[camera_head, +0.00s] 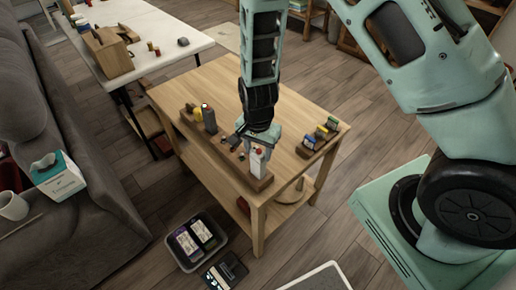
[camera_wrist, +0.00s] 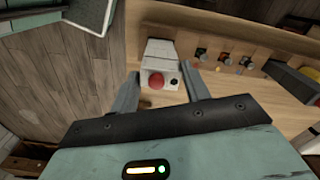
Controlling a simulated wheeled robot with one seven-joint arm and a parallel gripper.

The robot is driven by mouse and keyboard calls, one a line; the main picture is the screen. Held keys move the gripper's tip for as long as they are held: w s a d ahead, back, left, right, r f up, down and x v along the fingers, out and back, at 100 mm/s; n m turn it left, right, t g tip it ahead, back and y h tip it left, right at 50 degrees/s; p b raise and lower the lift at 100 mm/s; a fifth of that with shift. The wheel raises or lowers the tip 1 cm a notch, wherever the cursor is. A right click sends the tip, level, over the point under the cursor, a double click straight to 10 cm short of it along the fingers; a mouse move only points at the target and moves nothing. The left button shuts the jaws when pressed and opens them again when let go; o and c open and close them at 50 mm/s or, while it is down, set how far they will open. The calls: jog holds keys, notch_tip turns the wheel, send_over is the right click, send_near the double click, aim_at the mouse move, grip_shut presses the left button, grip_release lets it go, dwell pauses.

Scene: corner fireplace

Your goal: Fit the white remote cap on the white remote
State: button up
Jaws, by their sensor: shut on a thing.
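The white remote (camera_head: 256,166) stands upright at the near end of a long wooden rack, with a red button at its upper end. It also shows in the wrist view (camera_wrist: 160,50). My gripper (camera_head: 260,140) points down over it. In the wrist view my gripper's fingers (camera_wrist: 163,88) flank a white end piece with a red button and a small dark dot, which I take to be the white remote cap (camera_wrist: 149,77). The cap lines up with the remote; whether it is fully seated cannot be told.
The wooden rack (camera_head: 228,160) also bears a grey cylinder (camera_head: 209,119), a yellow piece (camera_head: 197,114) and small dark parts. A wooden holder (camera_head: 305,151) with several coloured items is at right on the table (camera_head: 285,112). A grey bin (camera_head: 178,258) stands on the floor.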

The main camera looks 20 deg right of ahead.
jog(key=shift+f, duration=0.15)
jog(key=o, duration=1)
jog(key=shift+c, duration=0.2)
notch_tip(320, 180, up, 17)
jog(key=s+a+r+n, duration=0.3)
jog(key=s+r+n, duration=0.1)
jog(key=s+n, duration=0.4)
jog(key=s+a+r+n, duration=0.3)
jog(key=s+n, duration=0.6)
jog(key=s, duration=0.3)
jog(key=shift+a+r+n+y, duration=0.15)
jog(key=shift+r+n+y, duration=0.15)
jog(key=shift+r, duration=0.2)
